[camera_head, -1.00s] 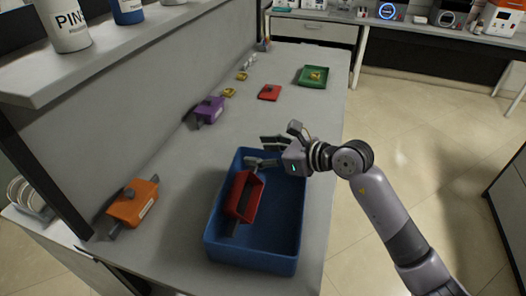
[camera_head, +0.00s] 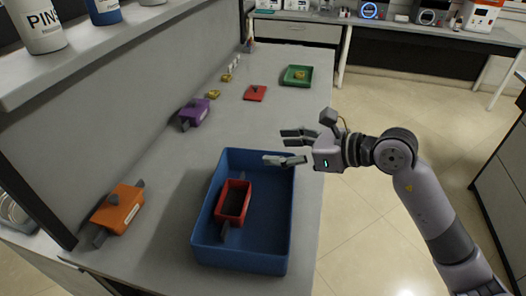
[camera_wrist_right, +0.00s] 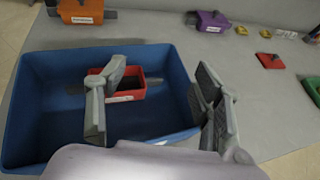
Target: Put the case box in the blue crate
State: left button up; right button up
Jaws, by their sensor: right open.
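The blue crate (camera_head: 244,262) stands on the grey table, near its right edge. A red open-topped box (camera_head: 233,203) with grey end tabs, which looks like the case box, lies inside the crate toward its left side. My right gripper (camera_head: 276,147) is open and empty, above the crate's far right corner and apart from the red box. In the right wrist view the red box (camera_wrist_right: 129,93) shows in the crate (camera_wrist_right: 50,65), partly hidden behind one finger. My left gripper is not in view.
An orange box (camera_head: 119,208) lies left of the crate. A purple box (camera_head: 194,113), small yellow pieces (camera_head: 214,94), a flat red piece (camera_head: 255,93) and a green tray (camera_head: 290,80) lie farther back. A shelf (camera_head: 90,55) overhangs the left side.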

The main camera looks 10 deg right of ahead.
jog(key=shift+v, duration=1.25)
